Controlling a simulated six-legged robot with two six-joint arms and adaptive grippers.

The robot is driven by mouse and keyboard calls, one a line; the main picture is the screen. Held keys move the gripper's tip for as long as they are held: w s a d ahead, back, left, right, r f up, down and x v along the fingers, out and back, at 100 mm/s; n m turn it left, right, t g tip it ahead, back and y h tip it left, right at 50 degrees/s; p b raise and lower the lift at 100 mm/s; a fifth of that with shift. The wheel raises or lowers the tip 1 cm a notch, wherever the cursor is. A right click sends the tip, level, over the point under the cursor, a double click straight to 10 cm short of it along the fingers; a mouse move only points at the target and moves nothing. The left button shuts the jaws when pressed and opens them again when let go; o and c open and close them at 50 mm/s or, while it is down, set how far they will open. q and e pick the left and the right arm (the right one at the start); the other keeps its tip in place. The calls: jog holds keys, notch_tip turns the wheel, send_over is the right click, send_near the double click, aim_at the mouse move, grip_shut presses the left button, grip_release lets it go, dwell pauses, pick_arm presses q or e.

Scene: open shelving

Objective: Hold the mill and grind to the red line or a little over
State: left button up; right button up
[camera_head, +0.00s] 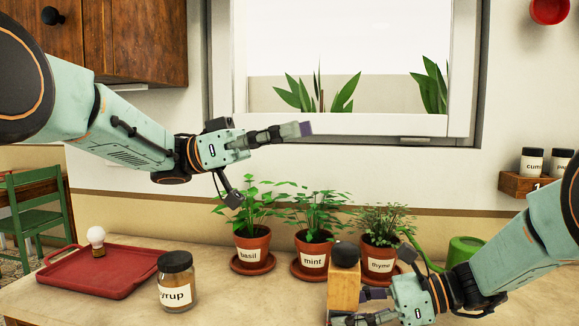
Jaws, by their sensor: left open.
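The mill (344,289) has a light wooden body and a round black knob on top. It stands upright at the front of the counter, right of centre. My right gripper (357,306) comes in low from the right, with one finger across the front of the mill's lower body and the other behind it; it looks shut on the mill. My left gripper (268,165) is wide open and empty, up and to the left of the mill, in front of the wall and window. No red line or ground spice is visible.
Potted basil (252,246), mint (313,249) and thyme (377,261) stand behind the mill. A labelled jar (176,284) and a red tray (100,273) with a bulb-shaped item (96,238) are left. A green container (465,250) is right. The counter between jar and mill is clear.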

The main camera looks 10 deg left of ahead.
pick_arm(q)
jog(key=shift+a, duration=0.1)
dwell(0.3)
jog(key=n+t+y, duration=0.4)
jog(key=t, duration=0.3)
send_near(345, 251)
jog(key=x, duration=0.3)
jog(key=w+x, duration=0.1)
jog(key=x, duration=0.3)
jog(key=f+x, duration=0.1)
jog(key=x, duration=0.2)
jog(key=shift+w, duration=0.4)
jog(key=shift+h, duration=0.3)
jog(key=c, duration=1.2)
